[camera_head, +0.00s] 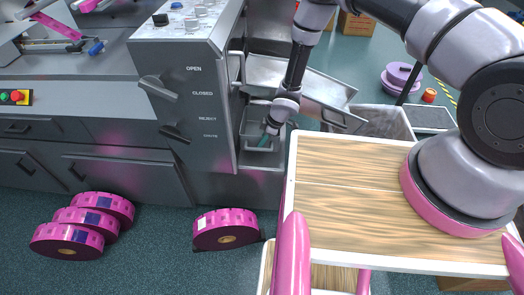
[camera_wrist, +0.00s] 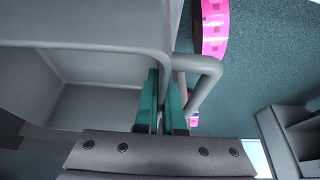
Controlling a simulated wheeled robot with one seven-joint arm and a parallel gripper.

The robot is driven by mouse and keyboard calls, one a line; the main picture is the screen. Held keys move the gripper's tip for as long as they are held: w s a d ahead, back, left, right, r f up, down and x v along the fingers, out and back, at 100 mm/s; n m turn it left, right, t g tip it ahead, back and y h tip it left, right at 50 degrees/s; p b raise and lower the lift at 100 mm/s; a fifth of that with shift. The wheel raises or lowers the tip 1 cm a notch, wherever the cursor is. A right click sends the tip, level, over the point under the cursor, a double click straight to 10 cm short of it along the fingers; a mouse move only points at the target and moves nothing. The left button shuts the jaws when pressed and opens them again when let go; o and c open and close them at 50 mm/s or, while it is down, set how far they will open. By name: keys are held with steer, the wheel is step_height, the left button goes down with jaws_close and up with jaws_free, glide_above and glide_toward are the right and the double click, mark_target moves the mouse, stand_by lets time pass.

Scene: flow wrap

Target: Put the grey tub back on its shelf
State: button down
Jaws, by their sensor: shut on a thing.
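The grey tub (camera_head: 255,128) is an open box with a bar handle (camera_head: 258,149) on its front. In the head view it sits low in the bay of the grey machine, at or just above a grey ledge (camera_head: 262,162); I cannot tell whether it rests there. My gripper (camera_head: 268,138) is at the tub's front, its teal fingers shut on it. In the wrist view, the gripper (camera_wrist: 164,105) pinches the front wall of the tub (camera_wrist: 95,105) beside the handle (camera_wrist: 208,70). The tub's far side is partly out of frame.
A tilted metal chute (camera_head: 300,82) lies right of the bay, above a grey bin (camera_head: 385,122). My wood-topped cart (camera_head: 350,190) stands close in front. A pink film roll (camera_head: 225,229) lies on the floor, with several more (camera_head: 85,225) at left. A lever panel (camera_head: 190,105) borders the bay.

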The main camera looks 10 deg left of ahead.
mark_target(272, 140)
step_height(272, 140, down, 8)
steer(key=shift+r, duration=0.15)
stand_by(0.3)
steer(key=c, duration=1)
jaws_free()
steer(key=v, duration=1)
steer(key=shift+s+d+r, duration=0.1)
steer(key=shift+d+r, duration=0.05)
steer(key=shift+r, duration=0.1)
steer(key=shift+s, duration=0.1)
